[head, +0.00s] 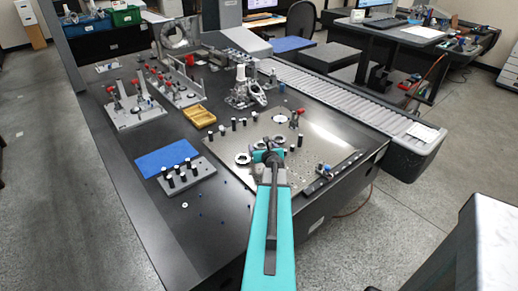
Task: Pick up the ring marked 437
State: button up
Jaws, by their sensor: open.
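Grey rings lie on the metal plate (222,146) of the black table in the head view. One ring (242,158) lies just left of my gripper, and another ring (279,139) lies just beyond it. No marking can be read at this size, so I cannot tell which ring bears 437. My gripper (267,153) is over the middle of the plate at the end of my teal arm. It is open. The arm hides what lies directly below and behind it, and no ring shows held in the jaws.
Several black posts (299,140) stand around the rings. A grey block with black pegs (186,177) and a blue mat (167,158) are at left. A yellow tray (198,116) and clamp fixtures (135,108) stand farther back. A roller conveyor (340,105) runs along the right.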

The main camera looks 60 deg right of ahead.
jog(key=shift+w, duration=0.1)
dwell(0.5)
jog(key=c, duration=1.4)
jog(key=shift+d, duration=0.1)
jog(key=shift+c, duration=0.4)
jog(key=shift+r, duration=0.1)
